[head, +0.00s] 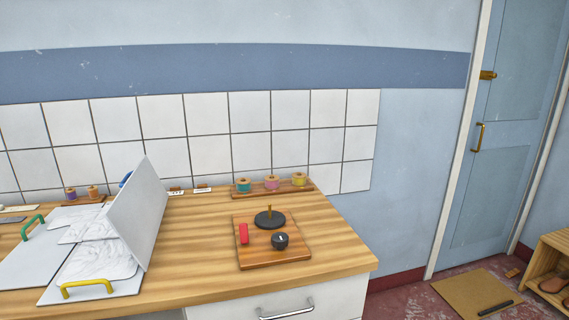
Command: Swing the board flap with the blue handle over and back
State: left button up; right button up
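A blue handle (125,179) shows only in part at the left of this flap's upper edge; the rest is hidden behind the flap. The flap with the green handle (33,227) and the one with the yellow handle (86,289) lie flat. Neither of my grippers is in view.
Right of the raised flap is bare worktop (195,240), then a small wooden board (292,254) with a red piece, a black disc with a brass peg and a black knob. Spools on a wooden rack (296,188) stand at the back by the tiled wall.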

aim_at(136, 215)
jog(key=i+j, duration=0.15)
jog(key=j, duration=0.2)
jog(key=i+j, duration=0.1)
jog(key=j, duration=0.3)
jog(key=i+j, duration=0.15)
jog(key=j, duration=0.2)
